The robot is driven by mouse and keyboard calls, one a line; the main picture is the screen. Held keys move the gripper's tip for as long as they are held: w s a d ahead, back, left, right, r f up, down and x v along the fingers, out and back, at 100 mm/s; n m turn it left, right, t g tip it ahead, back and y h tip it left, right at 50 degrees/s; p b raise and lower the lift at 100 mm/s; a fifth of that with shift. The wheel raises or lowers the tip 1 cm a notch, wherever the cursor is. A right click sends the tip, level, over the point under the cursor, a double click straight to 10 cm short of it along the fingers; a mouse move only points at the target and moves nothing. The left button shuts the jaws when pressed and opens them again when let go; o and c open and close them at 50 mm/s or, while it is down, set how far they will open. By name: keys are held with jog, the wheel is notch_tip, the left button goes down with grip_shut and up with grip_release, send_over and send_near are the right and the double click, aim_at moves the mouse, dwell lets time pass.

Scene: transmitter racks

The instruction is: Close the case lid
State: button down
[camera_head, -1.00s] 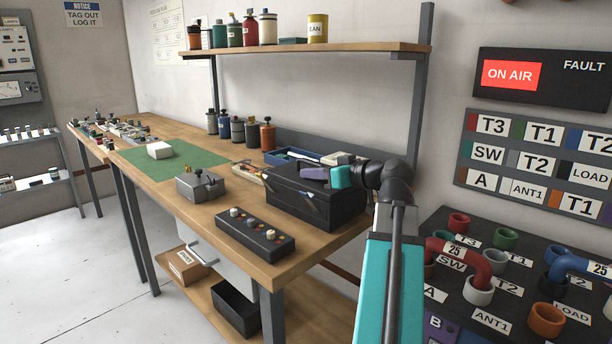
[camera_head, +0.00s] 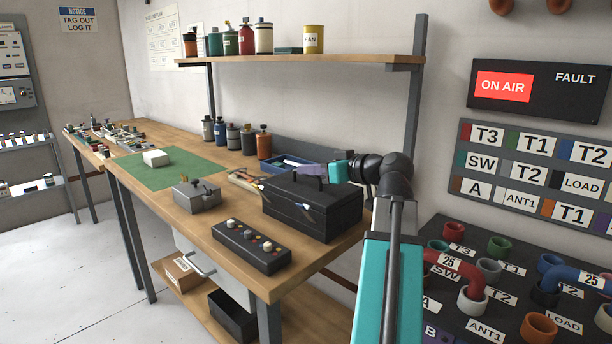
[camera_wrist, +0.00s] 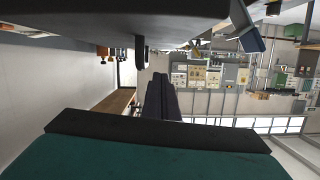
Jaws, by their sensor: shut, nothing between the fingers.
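The black case (camera_head: 312,212) stands upright on the right end of the bench. Its lid (camera_head: 330,189) lies down flat over the body with the handle on top, and no gap shows from this side. The back edge is hidden. My gripper (camera_head: 308,171) is at the lid's height, behind the handle, pointing left with its fingers shut and empty. Whether it touches the lid cannot be told. In the wrist view the shut fingers (camera_wrist: 162,92) point away beneath a dark surface, probably the upturned lid, with the handle (camera_wrist: 140,50) hanging down.
A black button box (camera_head: 251,246) and a grey metal box (camera_head: 196,195) stand left of the case. A blue tray (camera_head: 285,163) lies behind it. Several bottles (camera_head: 234,135) line the wall under the shelf (camera_head: 300,59). A patch panel (camera_head: 510,285) is at the right.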

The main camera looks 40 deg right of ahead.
jog(key=v, duration=0.9)
jog(key=shift+s+p, duration=0.25)
jog(key=shift+p, duration=0.05)
